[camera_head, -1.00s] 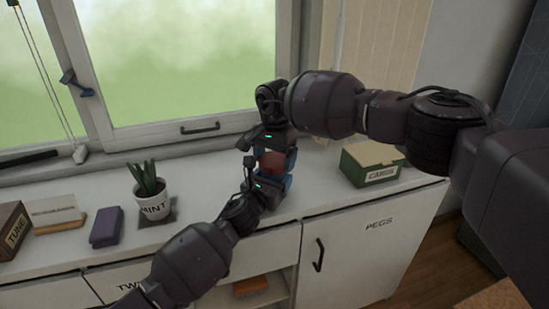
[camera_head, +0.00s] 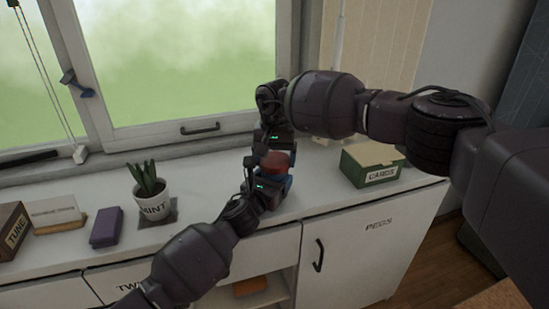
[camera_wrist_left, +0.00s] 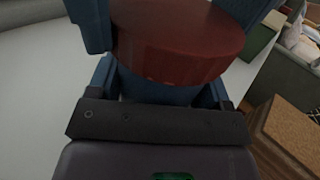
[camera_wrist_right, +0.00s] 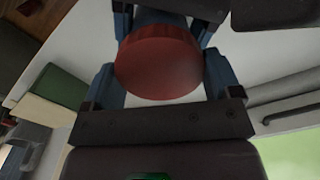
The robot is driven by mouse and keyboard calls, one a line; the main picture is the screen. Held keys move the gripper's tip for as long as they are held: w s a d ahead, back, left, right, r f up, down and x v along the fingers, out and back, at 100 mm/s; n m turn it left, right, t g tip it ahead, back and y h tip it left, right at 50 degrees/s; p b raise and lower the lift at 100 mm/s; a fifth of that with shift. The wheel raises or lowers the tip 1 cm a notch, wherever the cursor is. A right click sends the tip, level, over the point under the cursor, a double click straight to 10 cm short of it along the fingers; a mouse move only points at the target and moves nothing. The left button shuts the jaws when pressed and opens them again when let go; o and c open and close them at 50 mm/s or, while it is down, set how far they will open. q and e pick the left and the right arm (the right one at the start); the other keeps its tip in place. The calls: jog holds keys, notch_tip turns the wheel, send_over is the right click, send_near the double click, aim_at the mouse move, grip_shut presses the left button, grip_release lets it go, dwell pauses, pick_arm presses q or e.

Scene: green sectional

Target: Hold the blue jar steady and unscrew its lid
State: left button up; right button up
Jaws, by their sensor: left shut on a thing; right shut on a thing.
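The blue jar (camera_wrist_left: 150,88) stands upright on the white cabinet top, mostly hidden by my grippers. Its dark red lid (camera_head: 277,160) sits at its top and also shows in the left wrist view (camera_wrist_left: 178,42) and the right wrist view (camera_wrist_right: 158,65). My left gripper (camera_head: 270,184) is shut on the jar body from the front, below the lid. My right gripper (camera_head: 277,148) comes from above and is shut on the lid, with blue fingers on both sides of it. I cannot tell how far the lid is turned on the thread.
A potted plant marked MINT (camera_head: 152,195), a purple box (camera_head: 106,227), a TUNE box (camera_head: 12,228) and a wooden card holder (camera_head: 58,217) stand to the left. A green CARDS box (camera_head: 370,163) is to the right. The window (camera_head: 180,65) is close behind.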

aim_at(275, 159)
jog(key=shift+r, duration=0.85)
jog(key=shift+r, duration=0.25)
jog(key=shift+r, duration=0.1)
jog(key=shift+r, duration=1.9)
pick_arm(q)
jog(key=o, duration=1.7)
jog(key=shift+o, duration=0.2)
